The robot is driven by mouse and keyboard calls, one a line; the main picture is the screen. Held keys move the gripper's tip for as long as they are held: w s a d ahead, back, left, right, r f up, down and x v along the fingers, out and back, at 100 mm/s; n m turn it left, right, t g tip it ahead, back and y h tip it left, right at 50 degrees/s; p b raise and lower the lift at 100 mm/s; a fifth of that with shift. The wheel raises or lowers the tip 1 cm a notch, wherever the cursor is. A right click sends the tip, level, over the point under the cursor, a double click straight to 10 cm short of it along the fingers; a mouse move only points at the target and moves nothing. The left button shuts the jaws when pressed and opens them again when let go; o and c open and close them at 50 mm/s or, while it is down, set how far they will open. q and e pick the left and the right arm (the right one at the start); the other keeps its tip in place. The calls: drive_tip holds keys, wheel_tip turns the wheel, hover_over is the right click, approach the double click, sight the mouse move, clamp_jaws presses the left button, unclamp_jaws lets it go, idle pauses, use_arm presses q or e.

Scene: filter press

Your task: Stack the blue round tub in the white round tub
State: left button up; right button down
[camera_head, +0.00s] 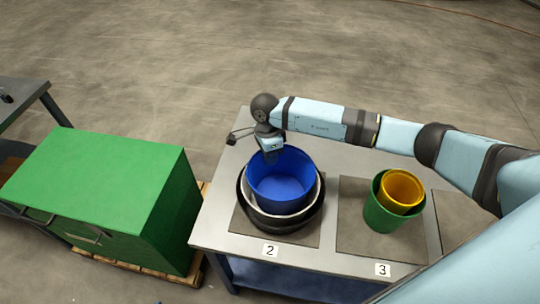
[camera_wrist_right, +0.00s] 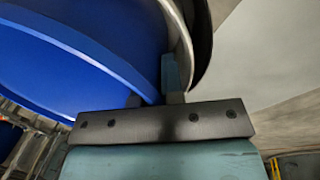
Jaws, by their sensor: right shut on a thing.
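The blue round tub (camera_head: 281,184) sits nested inside the white round tub (camera_head: 250,206), whose pale rim shows around it. Both are inside a larger black tub (camera_head: 249,222) on the mat marked 2. My right gripper (camera_head: 272,155) is at the far rim of the blue tub and is shut on its wall, pointing down. In the right wrist view the blue tub (camera_wrist_right: 60,60) fills the left, with the white tub's wall (camera_wrist_right: 181,30) and the black tub (camera_wrist_right: 202,40) to its right. The fingertips are partly hidden. My left gripper is not in view.
A yellow tub (camera_head: 403,188) sits in a green tub (camera_head: 386,219) on the mat marked 3. The grey table (camera_head: 215,215) has bare strips at its left and front. A green box (camera_head: 110,190) stands on a pallet to the left.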

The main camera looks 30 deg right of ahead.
drive_tip(key=c, duration=1.5)
unclamp_jaws()
drive_tip(key=shift+f, duration=0.1)
drive_tip(key=shift+r+p, duration=0.75)
drive_tip(key=shift+p, duration=0.05)
drive_tip(key=r+b, duration=0.1)
drive_tip(key=r, duration=0.3)
drive_tip(key=w+r+b, duration=0.1)
drive_tip(key=r, duration=0.2)
drive_tip(key=w+r, duration=0.1)
drive_tip(key=r, duration=0.3)
drive_tip(key=shift+w+r+b, duration=0.1)
drive_tip(key=shift+r+b, duration=0.2)
drive_tip(key=shift+b, duration=0.1)
